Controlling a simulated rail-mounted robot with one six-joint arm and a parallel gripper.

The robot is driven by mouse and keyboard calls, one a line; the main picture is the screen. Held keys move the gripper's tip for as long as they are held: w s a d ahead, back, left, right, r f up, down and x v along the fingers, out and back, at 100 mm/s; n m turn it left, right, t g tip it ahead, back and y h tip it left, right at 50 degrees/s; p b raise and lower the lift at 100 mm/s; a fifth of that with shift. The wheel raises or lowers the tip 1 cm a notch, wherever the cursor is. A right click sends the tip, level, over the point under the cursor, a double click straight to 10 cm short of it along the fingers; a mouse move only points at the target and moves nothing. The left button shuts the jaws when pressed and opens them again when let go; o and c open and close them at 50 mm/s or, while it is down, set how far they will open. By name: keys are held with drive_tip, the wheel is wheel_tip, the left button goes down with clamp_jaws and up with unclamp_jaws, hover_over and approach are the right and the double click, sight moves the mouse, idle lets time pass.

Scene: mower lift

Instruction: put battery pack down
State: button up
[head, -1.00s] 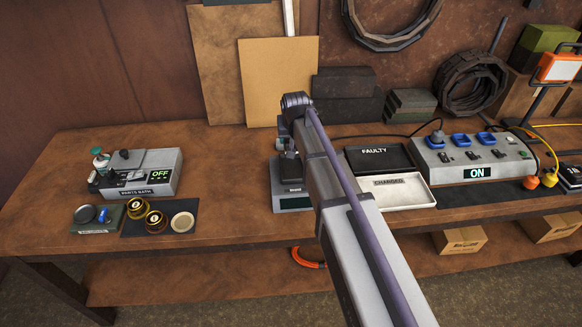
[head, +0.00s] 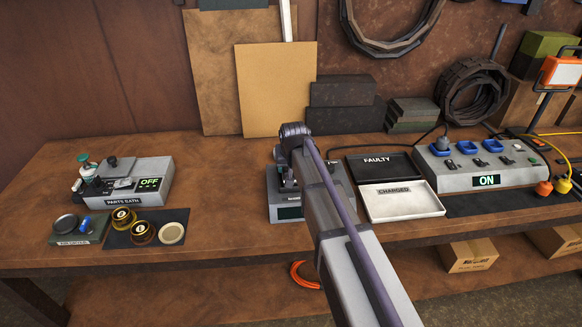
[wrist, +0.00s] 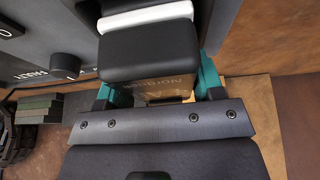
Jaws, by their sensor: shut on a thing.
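The battery pack (wrist: 150,55) is a dark block with rounded edges and partly readable lettering on its side. In the wrist view it sits between the teal fingers of my gripper (wrist: 160,82), which is shut on it. A pale band shows behind the pack. In the head view my arm hides most of the gripper and pack, over the grey device (head: 285,213) with a dark display. A grey panel with a black knob (wrist: 66,66) is close to the pack in the wrist view. Whether the pack touches the device I cannot tell.
A black FAULTY tray (head: 376,162) and a white CHARGED tray (head: 405,204) stand right of the device. A power strip box (head: 475,160) marked ON stands farther right. A parts bath (head: 135,185) marked OFF is at left.

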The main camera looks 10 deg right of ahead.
drive_tip(key=shift+f, duration=0.25)
drive_tip(key=o, duration=1.3)
drive_tip(key=shift+r, duration=0.1)
drive_tip(key=shift+r+p, duration=0.3)
drive_tip(key=p+v, duration=1.1)
drive_tip(key=v, duration=0.1)
drive_tip(key=shift+s+d+f+n+g+b, duration=0.1)
drive_tip(key=shift+s+f+n+g+b, duration=0.35)
drive_tip(key=shift+s, duration=3.35)
drive_tip(key=shift+s+d+f+m+g, duration=0.1)
drive_tip(key=shift+s+f+g, duration=0.65)
drive_tip(key=shift+s, duration=3)
drive_tip(key=shift+s+d+f+n+g+b, duration=0.2)
drive_tip(key=shift+s+g, duration=0.8)
drive_tip(key=shift+s, duration=2.8)
